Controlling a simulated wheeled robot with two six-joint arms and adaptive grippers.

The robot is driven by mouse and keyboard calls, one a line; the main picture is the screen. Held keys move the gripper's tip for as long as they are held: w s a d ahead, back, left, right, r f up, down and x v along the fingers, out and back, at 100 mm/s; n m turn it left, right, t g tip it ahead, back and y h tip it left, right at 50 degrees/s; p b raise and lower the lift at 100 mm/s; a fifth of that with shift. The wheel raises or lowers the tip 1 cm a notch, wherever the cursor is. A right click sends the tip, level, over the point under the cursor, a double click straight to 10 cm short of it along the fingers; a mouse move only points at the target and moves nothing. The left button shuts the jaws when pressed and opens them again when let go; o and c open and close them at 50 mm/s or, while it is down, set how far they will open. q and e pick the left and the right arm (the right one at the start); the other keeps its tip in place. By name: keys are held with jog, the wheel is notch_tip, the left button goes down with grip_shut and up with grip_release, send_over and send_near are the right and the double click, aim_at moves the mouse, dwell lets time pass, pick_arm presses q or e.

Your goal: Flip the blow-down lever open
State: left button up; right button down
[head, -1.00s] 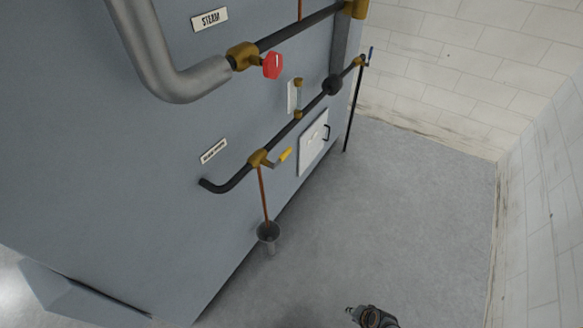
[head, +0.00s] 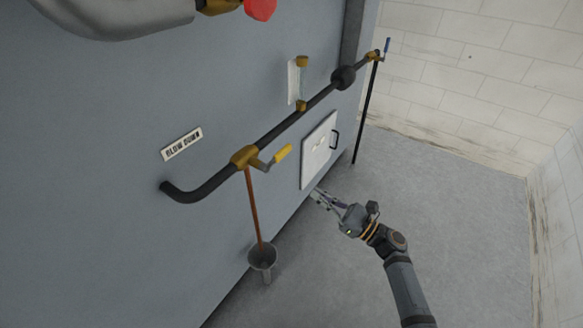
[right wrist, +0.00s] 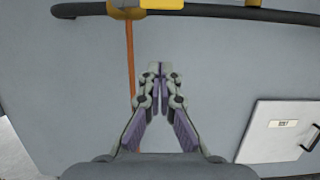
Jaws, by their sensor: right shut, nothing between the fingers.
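The blow-down lever has a yellow grip (head: 283,153) on a short grey arm at a brass valve (head: 244,157) in the dark pipe. In the right wrist view the yellow grip (right wrist: 162,4) shows at the top edge, partly cut off. My right gripper (head: 316,193) is shut and empty, below and right of the lever, apart from it. In the right wrist view my right gripper's fingertips (right wrist: 160,68) are together, pointing at the grey panel below the pipe. My left gripper is out of view.
A copper drain pipe (head: 254,207) drops from the valve to a grey funnel (head: 262,257). A white hatch (head: 318,150) with a black handle is right of the lever. A red knob (head: 260,8) is above. The floor to the right is clear.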

aim_at(276, 157)
jog(key=shift+w+a, duration=0.1)
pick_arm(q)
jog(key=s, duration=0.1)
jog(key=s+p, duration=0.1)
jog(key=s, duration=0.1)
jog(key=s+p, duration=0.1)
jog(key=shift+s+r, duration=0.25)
pick_arm(e)
jog(key=w+a+r, duration=0.5)
jog(key=a+r, duration=0.1)
jog(key=a, duration=0.1)
jog(key=shift+w+a+r, duration=0.15)
jog(key=shift+w+a, duration=0.15)
jog(key=shift+a, duration=0.05)
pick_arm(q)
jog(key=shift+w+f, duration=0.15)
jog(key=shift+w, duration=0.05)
pick_arm(e)
jog(key=shift+r+n, duration=0.1)
jog(key=shift+n, duration=0.2)
